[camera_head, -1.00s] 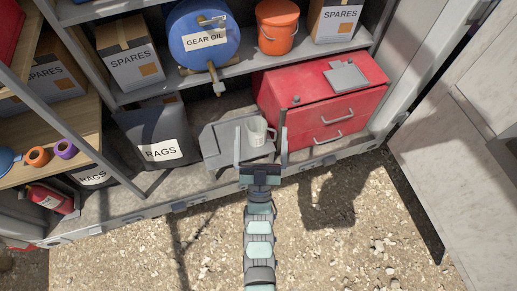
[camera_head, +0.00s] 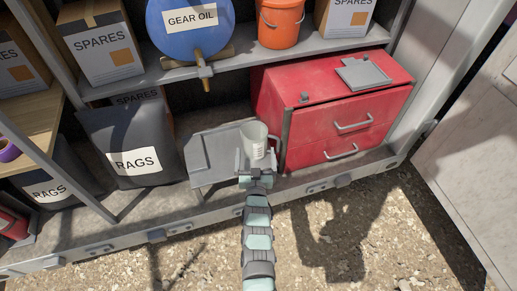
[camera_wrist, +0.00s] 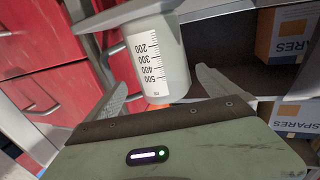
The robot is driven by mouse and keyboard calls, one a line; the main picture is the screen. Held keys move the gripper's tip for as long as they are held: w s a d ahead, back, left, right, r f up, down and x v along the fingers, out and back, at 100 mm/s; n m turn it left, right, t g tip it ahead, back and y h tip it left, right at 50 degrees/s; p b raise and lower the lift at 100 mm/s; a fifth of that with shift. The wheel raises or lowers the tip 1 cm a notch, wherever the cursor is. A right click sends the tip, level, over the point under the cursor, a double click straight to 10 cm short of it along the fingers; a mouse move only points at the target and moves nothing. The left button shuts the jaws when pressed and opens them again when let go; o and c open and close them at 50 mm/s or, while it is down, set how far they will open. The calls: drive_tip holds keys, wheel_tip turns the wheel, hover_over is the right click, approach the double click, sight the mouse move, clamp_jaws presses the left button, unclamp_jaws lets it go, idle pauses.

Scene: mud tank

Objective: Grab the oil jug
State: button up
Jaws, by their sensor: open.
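The oil jug (camera_head: 254,139) is a pale, translucent measuring jug. It stands at the right side of a grey tray (camera_head: 199,168) on the bottom shelf, left of a red cabinet. In the wrist view the jug (camera_wrist: 158,58) shows dark scale marks. My gripper (camera_head: 256,163) is open at the near side of the jug, with one finger to each side of it. The wrist view shows the fingers of my gripper (camera_wrist: 164,86) flanking the jug's near end, with visible gaps. The jug's lower front is partly hidden by my gripper in the head view.
The red drawer cabinet (camera_head: 335,125) stands close on the right. A dark rags bag (camera_head: 130,140) stands left of the tray. Above, a shelf holds a blue gear oil drum (camera_head: 188,20), an orange bucket (camera_head: 281,22) and spares boxes. Open gravel (camera_head: 330,235) lies in front.

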sight(255, 128)
drive_tip(key=w+b, duration=0.1)
drive_tip(key=w, duration=0.3)
drive_tip(key=shift+a, duration=0.1)
drive_tip(key=shift+w+r+b, duration=0.15)
drive_tip(key=shift+w+b, duration=0.2)
drive_tip(key=shift+w, duration=0.15)
drive_tip(key=shift+w+b, duration=0.35)
drive_tip(key=shift+b, duration=0.05)
drive_tip(key=w+b, duration=0.3)
drive_tip(key=w, duration=0.1)
drive_tip(key=shift+w+r, duration=0.1)
drive_tip(key=shift+w, duration=0.1)
drive_tip(key=shift+c, duration=0.4)
drive_tip(key=c, duration=1.3)
drive_tip(key=shift+r, duration=0.15)
